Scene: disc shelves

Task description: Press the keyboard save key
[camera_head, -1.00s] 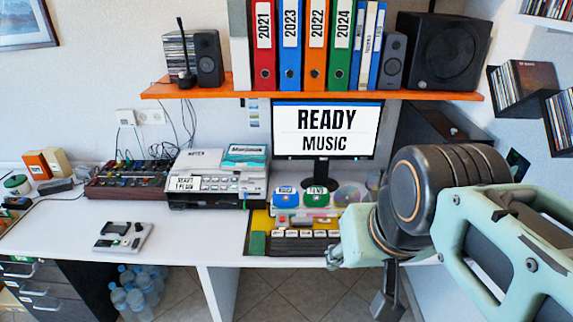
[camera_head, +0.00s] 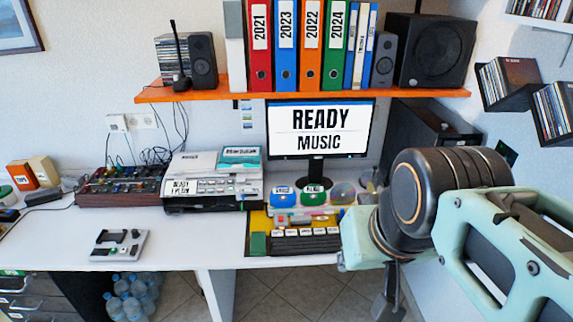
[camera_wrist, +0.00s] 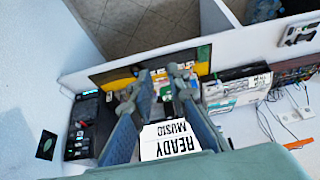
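The keyboard (camera_head: 305,240) is a dark strip with several pale-labelled keys on a yellow and green board, at the front of the white desk below the monitor. The labels are too small to read, so I cannot tell which is the save key. In the wrist view the yellow board (camera_wrist: 110,76) shows upside down, partly hidden behind the fingers. My gripper (camera_wrist: 162,78) has its two fingers apart with nothing between them. In the head view my gripper (camera_head: 388,305) hangs right of the keyboard, partly hidden by my arm, and not touching it.
The monitor (camera_head: 318,130) reads "READY MUSIC". A blue button (camera_head: 283,198) and a green button (camera_head: 314,196) stand behind the keyboard. A printer (camera_head: 210,185) is to the left, and a grey device (camera_head: 118,245) lies farther left. Bare desk (camera_head: 190,235) lies between.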

